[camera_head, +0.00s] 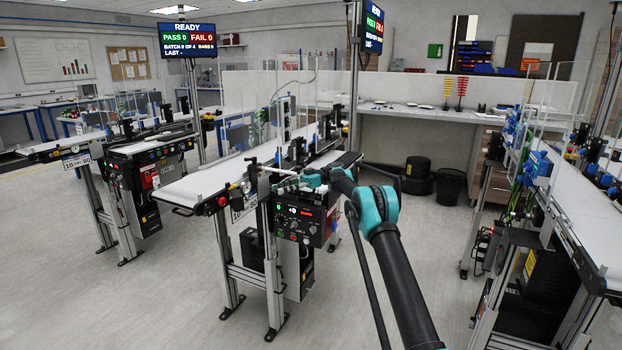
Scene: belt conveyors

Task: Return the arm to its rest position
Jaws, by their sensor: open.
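My arm (398,285), black with teal joints, reaches up from the bottom right and bends left at a large teal elbow (377,207). Its far end, with my gripper (283,183), is beside the near end of the middle belt conveyor (205,180), about level with the belt and above the control box (298,220). The gripper is small in this view and looks open. I see nothing held in it. Fine detail of the fingers, and whether they touch the conveyor's fittings, cannot be made out.
Another conveyor (60,145) stands at the left and one (590,205) at the right, with clear guards. A status screen (188,40) reads READY. A black bin (450,186) stands by the back bench (425,112). The floor (130,300) at the front left is clear.

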